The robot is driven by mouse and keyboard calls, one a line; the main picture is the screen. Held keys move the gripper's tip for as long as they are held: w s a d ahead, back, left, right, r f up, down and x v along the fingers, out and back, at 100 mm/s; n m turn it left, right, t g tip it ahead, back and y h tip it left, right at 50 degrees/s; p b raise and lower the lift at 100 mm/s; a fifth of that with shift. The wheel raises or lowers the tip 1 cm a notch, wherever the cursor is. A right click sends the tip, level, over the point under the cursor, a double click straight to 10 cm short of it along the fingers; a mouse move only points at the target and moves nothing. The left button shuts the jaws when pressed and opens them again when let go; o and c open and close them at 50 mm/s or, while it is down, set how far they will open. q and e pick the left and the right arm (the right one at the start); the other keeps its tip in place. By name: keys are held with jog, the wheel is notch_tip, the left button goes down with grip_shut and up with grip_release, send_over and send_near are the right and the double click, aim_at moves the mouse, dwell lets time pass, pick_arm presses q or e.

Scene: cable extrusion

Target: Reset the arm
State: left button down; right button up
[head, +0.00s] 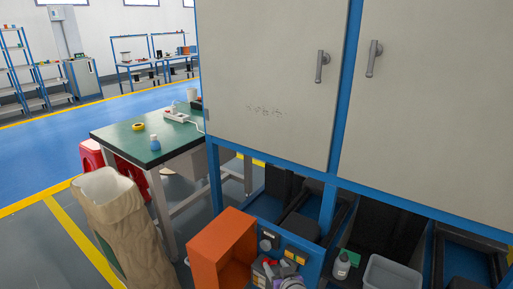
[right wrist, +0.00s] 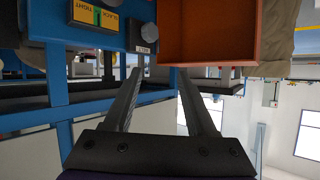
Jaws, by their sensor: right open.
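My right gripper (right wrist: 160,80) shows in the right wrist view with its two dark fingers spread apart and nothing between them. In the head view, it shows small at the bottom edge (head: 268,269), in front of the blue control panel (head: 284,248) and just right of the orange box (head: 222,252). In the wrist view, which is turned over, the panel (right wrist: 112,38) and the orange box (right wrist: 212,35) lie beyond the fingertips. I cannot tell the exact gap to the panel. My left gripper is not in view.
A large grey cabinet (head: 265,80) on a blue frame fills the upper right. A grey bin (head: 391,274) and a small bottle (head: 342,265) stand below it. A green-topped table (head: 120,137) and a brown sack (head: 112,205) stand left. Blue floor (head: 50,160) lies open beyond.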

jog(key=s+d+m+g+h, duration=0.1)
jog(key=s+d+g, duration=0.25)
jog(key=s, duration=0.85)
jog(key=s+d+g+h, duration=0.15)
jog(key=s+d, duration=0.25)
jog(key=s, duration=0.8)
jog(key=s+d+m+g+h, duration=0.1)
jog(key=s+d+g, duration=0.25)
jog(key=s, duration=0.85)
pick_arm(q)
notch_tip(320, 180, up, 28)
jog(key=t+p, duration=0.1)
jog(key=p, duration=2.3)
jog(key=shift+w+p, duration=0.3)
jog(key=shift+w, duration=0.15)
pick_arm(e)
notch_tip(320, 180, up, 28)
jog(key=w+t, duration=0.1)
jog(key=shift+w+d, duration=0.15)
jog(key=shift+d, duration=0.15)
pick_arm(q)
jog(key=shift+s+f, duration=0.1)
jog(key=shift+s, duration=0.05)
pick_arm(e)
jog(key=shift+f+t, duration=0.1)
jog(key=shift+t, duration=0.15)
